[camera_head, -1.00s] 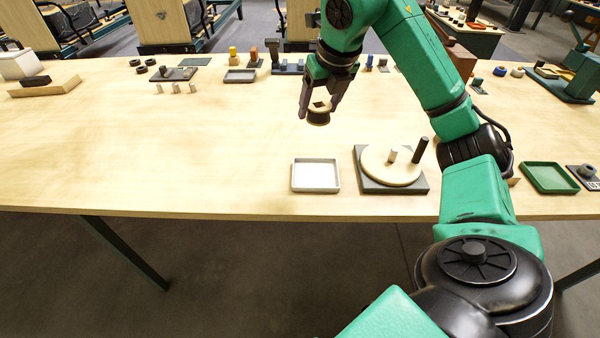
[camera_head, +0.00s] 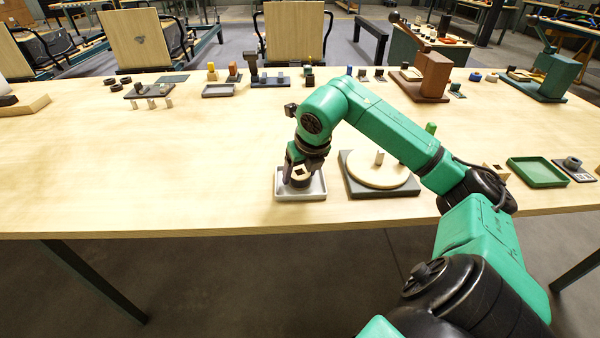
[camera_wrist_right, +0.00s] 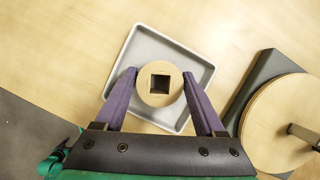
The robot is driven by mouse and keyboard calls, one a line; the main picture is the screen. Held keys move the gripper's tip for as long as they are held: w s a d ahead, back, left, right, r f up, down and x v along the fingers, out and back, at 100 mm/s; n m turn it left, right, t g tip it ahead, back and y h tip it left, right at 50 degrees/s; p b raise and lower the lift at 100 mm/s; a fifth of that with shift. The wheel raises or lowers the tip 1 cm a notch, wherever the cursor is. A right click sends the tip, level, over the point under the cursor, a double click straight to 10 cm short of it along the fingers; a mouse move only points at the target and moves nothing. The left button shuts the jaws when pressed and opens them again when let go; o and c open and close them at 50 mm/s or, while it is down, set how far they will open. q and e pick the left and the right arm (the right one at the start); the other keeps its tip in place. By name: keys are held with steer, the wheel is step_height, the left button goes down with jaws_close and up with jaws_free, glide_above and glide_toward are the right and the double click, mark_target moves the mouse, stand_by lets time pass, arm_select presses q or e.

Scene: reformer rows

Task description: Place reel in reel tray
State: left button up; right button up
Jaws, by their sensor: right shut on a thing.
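The reel (camera_wrist_right: 160,83), a round wooden piece with a square hole, shows between the two purple fingers of my right gripper (camera_wrist_right: 160,85) in the right wrist view. The gripper is shut on it. The pale grey reel tray (camera_wrist_right: 146,48) lies under the reel in that view. In the head view the right gripper (camera_head: 299,172) is over the tray (camera_head: 288,193) and the reel (camera_head: 300,176) is inside the tray's outline. I cannot tell whether the reel touches the tray floor. My left gripper is not in view.
A round wooden disc (camera_head: 372,175) on a dark base (camera_head: 352,185) with an upright peg stands just right of the tray. A green tray (camera_head: 536,172) lies farther right. Small parts and a grey tray (camera_head: 219,90) stand along the back. The table's left middle is clear.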

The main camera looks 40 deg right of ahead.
steer(key=o, duration=1.3)
steer(key=shift+r+p, duration=0.3)
steer(key=p+v, duration=0.1)
steer(key=v, duration=1)
steer(key=shift+s+r+p, duration=0.15)
steer(key=shift+r+p, duration=0.15)
steer(key=shift+p, duration=0.05)
